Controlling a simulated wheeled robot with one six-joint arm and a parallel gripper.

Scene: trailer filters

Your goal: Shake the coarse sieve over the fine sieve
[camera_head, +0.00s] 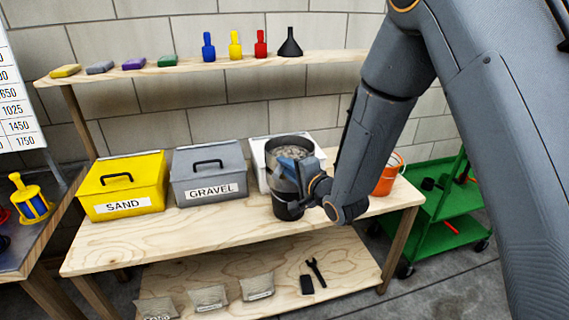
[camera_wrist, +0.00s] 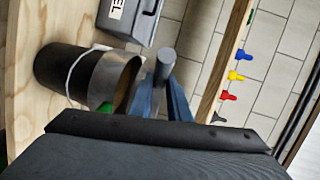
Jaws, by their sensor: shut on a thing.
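The coarse sieve appears to be the round metal-walled vessel (camera_head: 275,168) with grey lumpy material in its top; its wall shows in the wrist view (camera_wrist: 105,80). It stands upright over a dark cylindrical vessel (camera_head: 286,207) on the bench, also in the wrist view (camera_wrist: 55,68). I cannot tell whether they touch, or whether the fine sieve is that dark vessel or is hidden there. My gripper (camera_head: 296,167), with blue fingers, is at the sieve's right side, shut on its grey round handle (camera_wrist: 165,64). The gripper hides part of the sieve.
A yellow SAND box (camera_head: 123,175), a grey GRAVEL box (camera_head: 208,160) and a white box (camera_head: 257,160) stand left of and behind the sieve. An orange bucket (camera_head: 388,178) is right, beyond my arm. The bench (camera_head: 190,235) front is clear.

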